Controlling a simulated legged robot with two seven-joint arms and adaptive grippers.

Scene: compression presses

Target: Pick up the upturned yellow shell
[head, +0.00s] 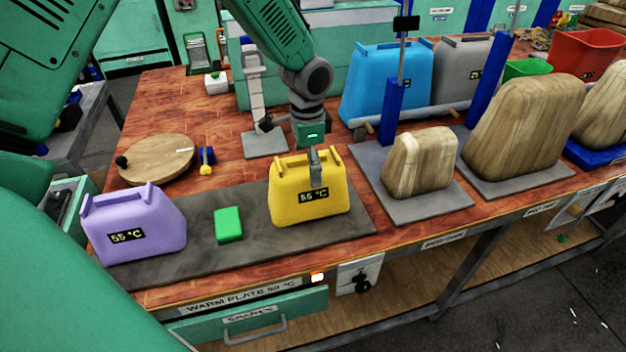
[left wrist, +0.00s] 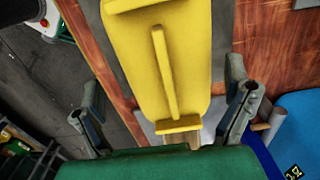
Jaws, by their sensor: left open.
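The yellow shell (head: 305,205) stands on the dark warm plate (head: 255,240), with a ridge at each top end and a "55 °C" label on its front. My left gripper (head: 313,162) is directly above the shell, pointing down, its fingers close to the shell's top. In the left wrist view the yellow shell (left wrist: 140,60) lies between the two spread fingers of the left gripper (left wrist: 165,108). The fingers are open, one on each side, with a gap visible to the shell. A thin yellow rib runs along the shell's top. My right gripper is not in view.
A purple shell (head: 138,225) and a green block (head: 228,224) share the plate to the left. A round wooden board (head: 157,160) lies behind. Wooden forms (head: 420,163) on grey plates stand to the right, with blue (head: 385,80) and grey shells behind.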

